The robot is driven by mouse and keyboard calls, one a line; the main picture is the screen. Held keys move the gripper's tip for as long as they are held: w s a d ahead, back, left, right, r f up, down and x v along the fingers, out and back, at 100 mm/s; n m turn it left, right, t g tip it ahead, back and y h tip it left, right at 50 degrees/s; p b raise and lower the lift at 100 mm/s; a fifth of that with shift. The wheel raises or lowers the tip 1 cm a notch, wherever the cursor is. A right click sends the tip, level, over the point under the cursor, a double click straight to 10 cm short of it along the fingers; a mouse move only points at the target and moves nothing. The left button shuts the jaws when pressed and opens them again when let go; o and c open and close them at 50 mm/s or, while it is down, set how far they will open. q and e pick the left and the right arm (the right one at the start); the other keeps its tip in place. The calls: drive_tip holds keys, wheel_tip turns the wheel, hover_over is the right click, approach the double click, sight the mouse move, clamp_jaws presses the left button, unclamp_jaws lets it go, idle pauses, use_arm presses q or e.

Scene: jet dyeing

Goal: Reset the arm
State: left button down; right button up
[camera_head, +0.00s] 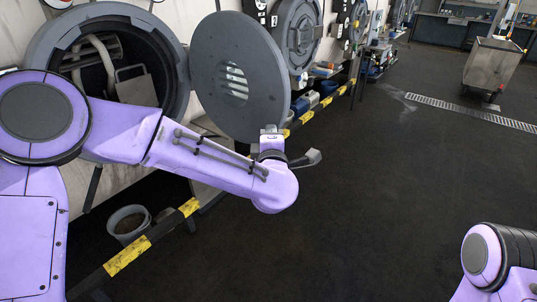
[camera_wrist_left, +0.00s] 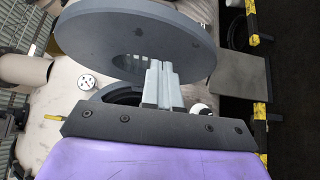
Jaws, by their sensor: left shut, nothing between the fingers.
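My left arm reaches in from the left in the head view, across the front of an open round machine. My left gripper (camera_head: 270,132) is near the lower right edge of the machine's grey round door (camera_head: 240,70). In the left wrist view its pale grey fingers (camera_wrist_left: 160,84) are together with nothing between them, and the door (camera_wrist_left: 135,38) is beyond them. I cannot tell the exact gap to the door. Part of my right arm shows at the lower right of the head view; its gripper is out of frame.
The machine's round opening (camera_head: 178,75) holds pale hoses. A yellow-black rail (camera_head: 128,255) runs along the machines, with a grey bucket (camera_head: 128,222) behind it. A wheeled cart (camera_head: 492,62) stands at the far right. The dark floor (camera_head: 390,190) between is clear.

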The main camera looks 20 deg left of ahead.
use_arm(q)
drive_tip(key=s+d+b, duration=0.1)
drive_tip(key=s+d, duration=0.3)
drive_tip(key=s, duration=0.1)
drive_tip(key=s+a+f+m+g+h, duration=0.25)
drive_tip(key=f+m, duration=0.25)
drive_tip(key=f, duration=0.8)
drive_tip(key=s+a+f+m+g+h, duration=0.1)
drive_tip(key=s+a+f+m+g, duration=0.4)
drive_tip(key=f, duration=0.9)
drive_tip(key=s+a+f+m+g, duration=0.1)
drive_tip(key=s+a+f+g, duration=0.1)
drive_tip(key=s+a+f, duration=0.2)
drive_tip(key=s+a+f+m+g+y, duration=0.1)
drive_tip(key=s+a+f, duration=0.3)
drive_tip(key=s+f, duration=0.4)
drive_tip(key=s+a+f+m+g+y, duration=0.1)
drive_tip(key=s+f, duration=0.5)
drive_tip(key=s, duration=0.8)
drive_tip(key=a+m+g, duration=0.1)
drive_tip(key=a+g, duration=0.1)
drive_tip(key=a, duration=0.1)
drive_tip(key=shift+s+f+m+g, duration=0.25)
drive_tip(key=shift+f+m+g, duration=0.05)
drive_tip(key=shift+g, duration=0.05)
use_arm(e)
wheel_tip(320, 180, down, 2)
drive_tip(key=shift+d+f, duration=0.1)
